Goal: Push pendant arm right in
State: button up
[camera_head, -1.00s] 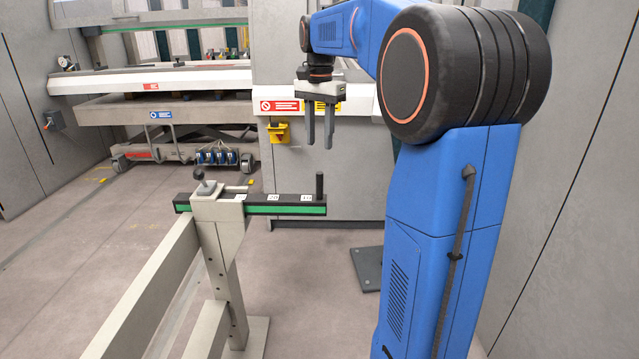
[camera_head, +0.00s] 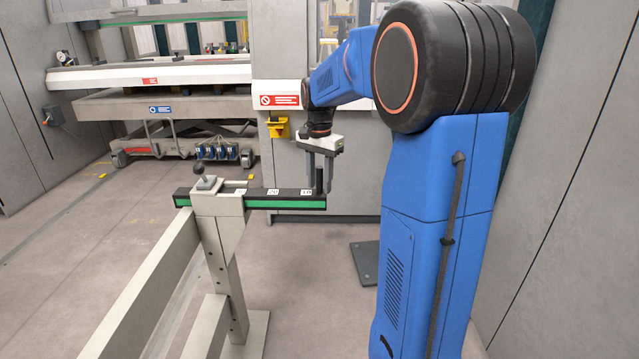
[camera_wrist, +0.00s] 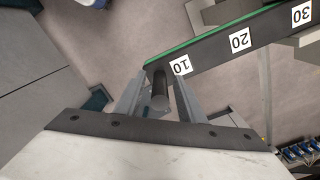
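The arm to push appears to be the black bar with a green stripe (camera_head: 285,203), carrying white number labels. It runs level through a beige post head (camera_head: 217,200). A dark upright peg (camera_head: 319,179) stands at its right end. My gripper (camera_head: 320,185) points down over that end, one finger on each side of the peg. In the wrist view the peg (camera_wrist: 160,97) stands between the spread fingers, and the bar (camera_wrist: 225,44) shows labels 10, 20 and 30. Small gaps seem to show beside the peg; I cannot tell whether either finger touches it.
A small lever (camera_head: 201,175) sits on the post head. A beige rail (camera_head: 150,285) runs toward the front left. The machine (camera_head: 150,80) stands behind, with a yellow box (camera_head: 279,128) on its front. A dark plate (camera_head: 368,264) lies on the floor.

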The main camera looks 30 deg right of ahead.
aim_at(230, 192)
jog(key=shift+f, duration=0.3)
jog(key=shift+c, duration=0.6)
grip_shut()
jog(key=w+a, duration=0.5)
jog(key=a, duration=0.2)
jog(key=w+a, duration=0.4)
jog(key=a, duration=0.3)
jog(key=w+a, duration=0.5)
jog(key=a, duration=0.3)
jog(key=shift+w, duration=0.35)
jog(key=shift+w+a, duration=0.2)
jog(key=shift+r, duration=0.1)
jog(key=shift+o, duration=0.6)
grip_release()
jog(key=shift+w+a, duration=0.1)
